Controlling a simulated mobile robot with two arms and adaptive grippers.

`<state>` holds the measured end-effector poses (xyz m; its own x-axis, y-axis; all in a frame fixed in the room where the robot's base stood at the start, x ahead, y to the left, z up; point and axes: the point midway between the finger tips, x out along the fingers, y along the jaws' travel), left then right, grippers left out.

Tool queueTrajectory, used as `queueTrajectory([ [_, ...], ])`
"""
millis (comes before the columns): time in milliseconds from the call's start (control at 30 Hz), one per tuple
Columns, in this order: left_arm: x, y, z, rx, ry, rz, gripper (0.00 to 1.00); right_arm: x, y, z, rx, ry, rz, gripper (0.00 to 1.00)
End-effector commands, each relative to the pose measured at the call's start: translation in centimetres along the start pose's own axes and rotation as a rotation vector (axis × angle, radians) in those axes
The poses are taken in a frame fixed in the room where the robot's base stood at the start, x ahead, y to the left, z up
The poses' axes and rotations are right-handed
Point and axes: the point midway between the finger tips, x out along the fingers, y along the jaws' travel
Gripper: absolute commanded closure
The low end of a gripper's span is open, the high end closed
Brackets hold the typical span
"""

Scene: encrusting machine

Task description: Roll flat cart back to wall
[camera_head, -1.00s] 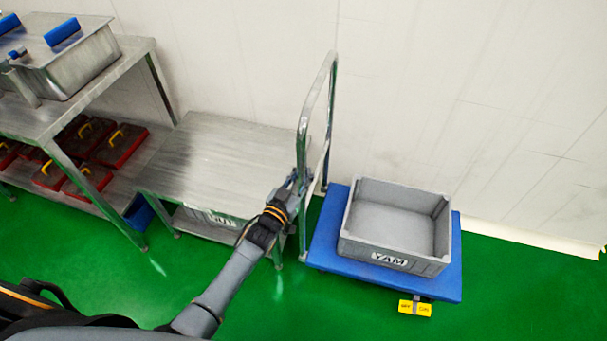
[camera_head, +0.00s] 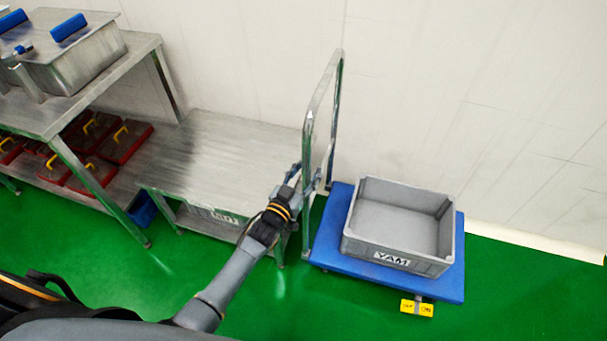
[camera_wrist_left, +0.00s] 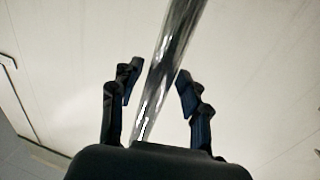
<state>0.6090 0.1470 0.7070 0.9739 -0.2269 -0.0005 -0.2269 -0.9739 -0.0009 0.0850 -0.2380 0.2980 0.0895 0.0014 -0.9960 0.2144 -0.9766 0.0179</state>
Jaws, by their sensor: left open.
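The flat cart has a blue deck (camera_head: 330,240) and an upright metal handle (camera_head: 308,150) at its left end. It stands beside the white wall with a strip of green floor between. A grey crate labelled YAM (camera_head: 396,225) sits on the deck. My left gripper (camera_head: 302,183) is at the near post of the handle. In the left wrist view the open fingers (camera_wrist_left: 160,85) stand on either side of the shiny handle tube (camera_wrist_left: 170,60), with gaps visible at both sides. My right gripper is not in view.
A low metal table (camera_head: 215,165) stands just left of the handle. A taller steel shelf (camera_head: 75,115) with red lidded boxes is farther left. Green floor (camera_head: 520,300) is free to the right.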

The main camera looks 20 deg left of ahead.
Motion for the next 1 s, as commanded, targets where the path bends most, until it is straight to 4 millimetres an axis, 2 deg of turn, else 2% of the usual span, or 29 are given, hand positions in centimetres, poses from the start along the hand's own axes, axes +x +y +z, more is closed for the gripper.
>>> queueTrajectory([
  [167, -1.8, 0.0, 0.1, 0.0, -0.002, 0.0, 0.55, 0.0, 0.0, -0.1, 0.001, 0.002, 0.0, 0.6],
  [400, -7.0, 0.0, 0.2, 0.0, -0.004, 0.0, 0.55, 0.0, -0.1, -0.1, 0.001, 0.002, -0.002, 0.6],
  [600, -10.4, -0.2, 0.1, 0.001, -0.003, -0.002, 0.55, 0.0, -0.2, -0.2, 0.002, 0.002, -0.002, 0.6],
  [800, -12.0, -0.2, 0.1, 0.001, -0.002, -0.003, 0.55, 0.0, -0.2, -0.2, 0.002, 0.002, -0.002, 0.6],
  [1000, -12.1, -0.2, 0.0, 0.0, -0.001, -0.003, 0.55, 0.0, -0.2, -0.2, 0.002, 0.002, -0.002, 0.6],
])
